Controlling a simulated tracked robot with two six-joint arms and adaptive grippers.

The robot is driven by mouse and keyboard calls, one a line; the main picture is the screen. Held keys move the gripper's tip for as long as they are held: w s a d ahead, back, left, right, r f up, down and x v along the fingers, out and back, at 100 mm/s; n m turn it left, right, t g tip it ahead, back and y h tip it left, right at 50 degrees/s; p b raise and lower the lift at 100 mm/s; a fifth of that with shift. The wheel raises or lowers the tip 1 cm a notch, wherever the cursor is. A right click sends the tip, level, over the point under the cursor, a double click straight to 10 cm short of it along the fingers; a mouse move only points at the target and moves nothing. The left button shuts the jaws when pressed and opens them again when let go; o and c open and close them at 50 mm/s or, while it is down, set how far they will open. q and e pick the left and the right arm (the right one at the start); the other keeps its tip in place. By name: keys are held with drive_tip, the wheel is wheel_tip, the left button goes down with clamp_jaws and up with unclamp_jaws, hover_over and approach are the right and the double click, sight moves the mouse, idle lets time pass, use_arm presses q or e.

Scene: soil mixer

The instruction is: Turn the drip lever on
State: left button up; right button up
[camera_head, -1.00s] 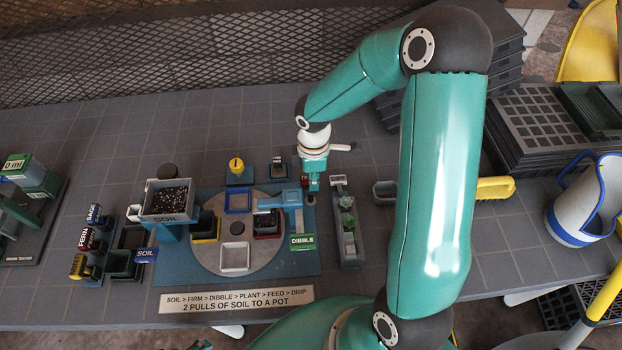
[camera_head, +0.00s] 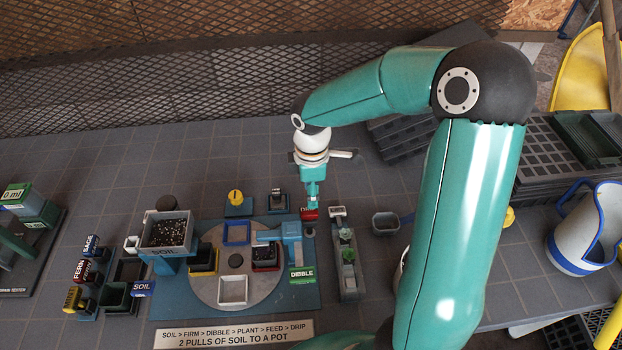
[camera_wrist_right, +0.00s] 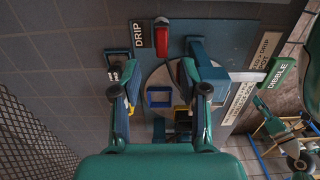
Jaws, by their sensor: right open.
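The red drip lever (camera_head: 309,214) stands at the back right of the blue mixer base, just below my right gripper (camera_head: 312,198) in the head view. In the right wrist view the red lever (camera_wrist_right: 162,42) shows beyond the fingers, beside a black DRIP label (camera_wrist_right: 138,36). My right gripper (camera_wrist_right: 163,85) is open, its two fingers wide apart with nothing held between them. I cannot tell whether the fingers touch the lever in the head view. My left gripper is not in view.
The teal dibble post (camera_head: 291,232) stands close left of the lever. A narrow grey tray (camera_head: 349,270) with seedlings lies to its right, then a small scoop (camera_head: 385,223). The soil hopper (camera_head: 167,231) is at left.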

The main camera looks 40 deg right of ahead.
wheel_tip(320, 180, up, 4)
drive_tip(key=shift+r, duration=0.1)
idle(0.6)
